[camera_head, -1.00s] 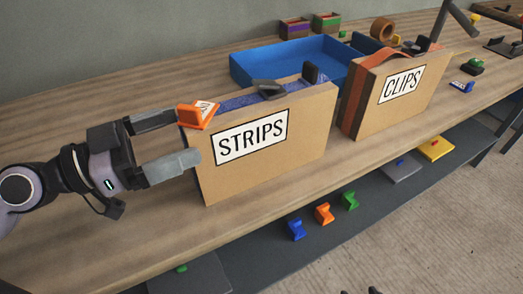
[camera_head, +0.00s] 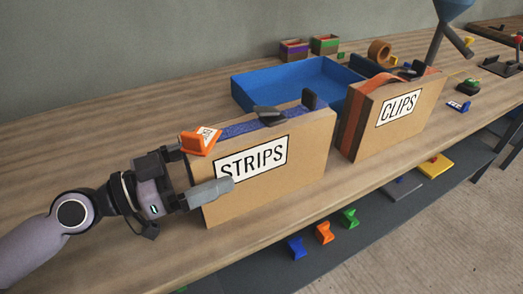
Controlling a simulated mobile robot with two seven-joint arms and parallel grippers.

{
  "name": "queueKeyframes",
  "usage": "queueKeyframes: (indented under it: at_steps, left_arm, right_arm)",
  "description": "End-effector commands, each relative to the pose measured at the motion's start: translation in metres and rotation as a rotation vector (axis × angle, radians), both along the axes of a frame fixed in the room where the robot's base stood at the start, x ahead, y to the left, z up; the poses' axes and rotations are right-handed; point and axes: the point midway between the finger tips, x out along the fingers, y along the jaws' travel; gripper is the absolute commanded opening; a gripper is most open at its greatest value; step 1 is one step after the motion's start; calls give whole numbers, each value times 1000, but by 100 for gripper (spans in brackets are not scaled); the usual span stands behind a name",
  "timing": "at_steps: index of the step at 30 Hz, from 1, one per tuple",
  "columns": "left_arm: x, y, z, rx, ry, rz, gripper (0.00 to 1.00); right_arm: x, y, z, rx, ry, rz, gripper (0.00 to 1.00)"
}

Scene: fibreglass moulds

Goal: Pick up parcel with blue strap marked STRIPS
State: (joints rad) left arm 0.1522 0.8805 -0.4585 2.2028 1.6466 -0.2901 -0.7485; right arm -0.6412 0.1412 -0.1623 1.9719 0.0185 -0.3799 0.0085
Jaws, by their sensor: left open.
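The cardboard parcel marked STRIPS (camera_head: 290,172) stands upright on the wooden bench, with a white label on its front face. Its blue strap (camera_head: 238,128) runs along the top. An orange tag-like piece (camera_head: 201,141) sits at the top left corner, and dark pieces (camera_head: 268,114) sit on top. My left gripper (camera_head: 207,169) is open at the parcel's left end. One finger lies in front of the face, overlapping the label's lower left corner; the other is behind, its tip hidden. I cannot tell whether either finger touches. My right gripper is not in view.
A second parcel marked CLIPS (camera_head: 376,137), with an orange-brown strap, stands close to the right. A blue tray (camera_head: 243,97) is behind. Small bins and tools lie farther back. A lower shelf (camera_head: 345,262) holds small coloured blocks. The bench at front left is clear.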

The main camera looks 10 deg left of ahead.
Motion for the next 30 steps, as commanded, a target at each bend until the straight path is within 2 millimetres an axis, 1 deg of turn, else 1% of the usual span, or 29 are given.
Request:
queueKeyframes:
  at_steps: [1,3,9,16,17,18,20,21,23,24,30]
  left_arm:
    - [4,-6,6,-2,-3,-1,100]
    - [9,-12,5,-3,-1,0,100]
    - [15,-22,1,1,-1,0,100]
    - [15,-22,-1,2,-1,0,100]
    - [15,-22,-1,2,-1,0,90]
    - [15,-22,-1,2,-1,0,77]
    - [15,-22,-1,2,-1,0,58]
    - [15,-22,-1,2,-1,0,45]
    - [15,-22,-1,2,-1,0,25]
    - [15,-22,2,-3,-7,1,25]
    - [15,-22,3,-3,-7,1,25]
  right_arm:
    - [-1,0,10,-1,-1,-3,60]
    - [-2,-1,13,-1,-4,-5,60]
    - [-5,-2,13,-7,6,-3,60]
    - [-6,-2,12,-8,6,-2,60]
    - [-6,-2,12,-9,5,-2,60]
    - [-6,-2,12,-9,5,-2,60]
    - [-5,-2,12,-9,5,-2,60]
    - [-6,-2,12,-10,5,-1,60]
    - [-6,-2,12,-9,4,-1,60]
    - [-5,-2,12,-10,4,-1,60]
    - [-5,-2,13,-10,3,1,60]
